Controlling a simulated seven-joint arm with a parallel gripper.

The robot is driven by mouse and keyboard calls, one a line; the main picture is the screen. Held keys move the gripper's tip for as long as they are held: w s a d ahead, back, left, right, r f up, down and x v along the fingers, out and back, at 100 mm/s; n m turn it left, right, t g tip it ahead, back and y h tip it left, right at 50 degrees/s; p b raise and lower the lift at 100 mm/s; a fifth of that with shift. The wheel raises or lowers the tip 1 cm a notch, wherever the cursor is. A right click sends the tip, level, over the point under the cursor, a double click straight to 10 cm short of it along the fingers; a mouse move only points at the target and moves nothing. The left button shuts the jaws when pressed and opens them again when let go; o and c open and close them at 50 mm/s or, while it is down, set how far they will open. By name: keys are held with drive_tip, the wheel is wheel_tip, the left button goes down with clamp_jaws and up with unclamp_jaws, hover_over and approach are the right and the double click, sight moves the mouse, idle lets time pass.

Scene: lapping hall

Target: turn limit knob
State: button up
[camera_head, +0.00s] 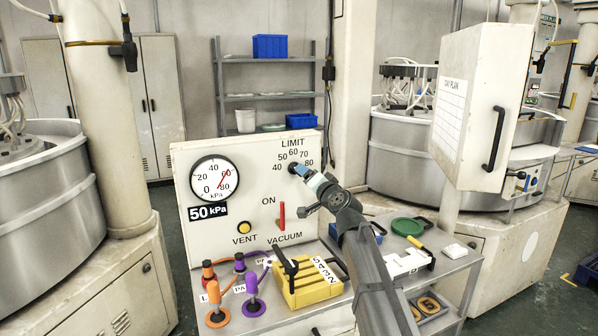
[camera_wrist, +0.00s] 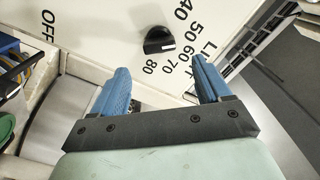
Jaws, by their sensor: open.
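The limit knob (camera_wrist: 159,40) is small and black with a pale mark on its right side, on a cream panel (camera_head: 183,160). Its scale runs 40 to 80; the mark seems to face the 60–70 side. In the head view the knob (camera_head: 294,167) is partly hidden by my gripper (camera_head: 302,171). In the wrist view my gripper (camera_wrist: 160,82) is open, its blue fingers apart and empty. The knob shows beyond the fingertips, roughly between them; no contact shows.
A red lever (camera_head: 281,215) by "ON" and "VACUUM" and a yellow vent button (camera_head: 244,228) sit lower on the panel. Orange and purple handles (camera_head: 252,306) and a yellow block (camera_head: 315,286) stand in front. A cabinet (camera_head: 482,100) hangs at right.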

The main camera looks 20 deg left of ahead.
drive_tip(key=x, duration=0.8)
drive_tip(key=shift+w, duration=0.1)
drive_tip(key=c, duration=1)
drive_tip(key=shift+o, duration=0.2)
